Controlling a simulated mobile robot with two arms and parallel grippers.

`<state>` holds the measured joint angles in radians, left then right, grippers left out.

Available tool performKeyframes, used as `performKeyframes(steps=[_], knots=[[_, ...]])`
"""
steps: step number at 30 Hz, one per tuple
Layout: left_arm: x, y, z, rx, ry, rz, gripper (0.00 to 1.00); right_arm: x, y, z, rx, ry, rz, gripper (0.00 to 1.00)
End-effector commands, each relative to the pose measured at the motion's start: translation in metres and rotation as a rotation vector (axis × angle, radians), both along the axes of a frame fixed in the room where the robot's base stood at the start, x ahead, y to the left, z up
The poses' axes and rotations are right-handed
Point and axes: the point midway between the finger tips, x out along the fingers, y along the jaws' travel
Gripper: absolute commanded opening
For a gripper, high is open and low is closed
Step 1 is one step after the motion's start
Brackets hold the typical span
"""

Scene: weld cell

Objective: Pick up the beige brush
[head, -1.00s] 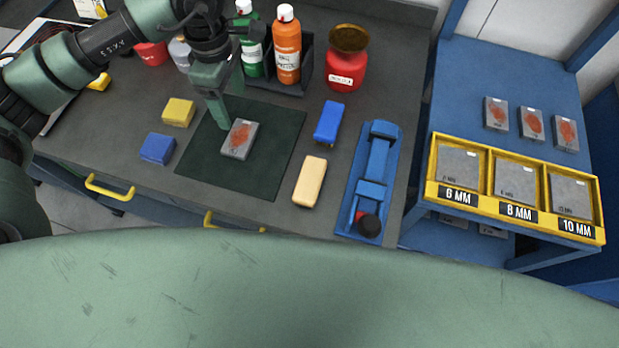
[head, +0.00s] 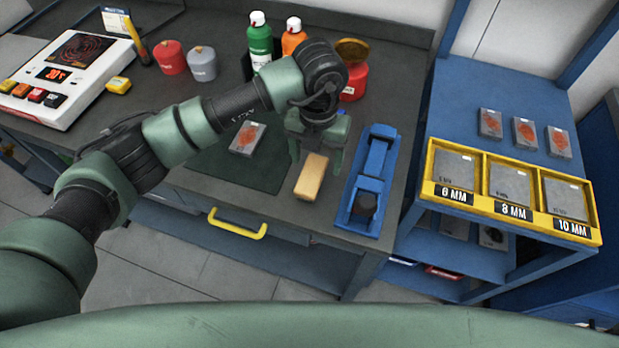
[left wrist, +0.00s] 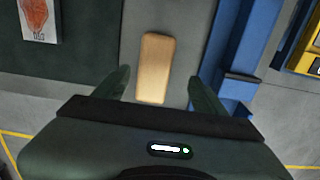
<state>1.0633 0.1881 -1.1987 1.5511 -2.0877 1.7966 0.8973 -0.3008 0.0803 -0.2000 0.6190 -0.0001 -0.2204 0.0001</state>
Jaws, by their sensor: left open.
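The beige brush (head: 311,177) lies on the grey workbench, between the dark green mat and the blue clamp-like tool. In the left wrist view the beige brush (left wrist: 156,68) lies lengthwise between the two fingers, with its lower end near the level of the fingertips. My left gripper (head: 315,160) is open over the brush, one finger to each side, and holds nothing. In the left wrist view my left gripper (left wrist: 158,82) also shows open. I cannot tell its exact height above the brush. My right gripper is not in view.
The blue tool (head: 370,185) lies close to the right of the brush. The green mat (head: 262,172) bears a grey plate (head: 247,138) with a reddish mark. Bottles and cans stand at the back. A yellow tray (head: 432,172) with labelled plates sits on the blue cart.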

Motion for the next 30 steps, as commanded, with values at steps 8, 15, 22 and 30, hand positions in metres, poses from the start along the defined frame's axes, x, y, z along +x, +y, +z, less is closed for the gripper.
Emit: performKeyframes(steps=[8,15,22,30], knots=[[-0.004,0.010,-0.033,0.003,0.005,0.000,0.71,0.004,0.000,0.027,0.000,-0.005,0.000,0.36],[-0.002,0.009,-0.058,0.000,0.000,-0.003,0.71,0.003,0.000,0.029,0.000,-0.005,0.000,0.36],[-0.002,0.009,-0.058,0.000,-0.001,-0.003,0.60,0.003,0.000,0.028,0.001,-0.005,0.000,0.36],[-0.002,0.009,-0.058,-0.001,-0.002,-0.003,0.00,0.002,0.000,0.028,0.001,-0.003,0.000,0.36]])
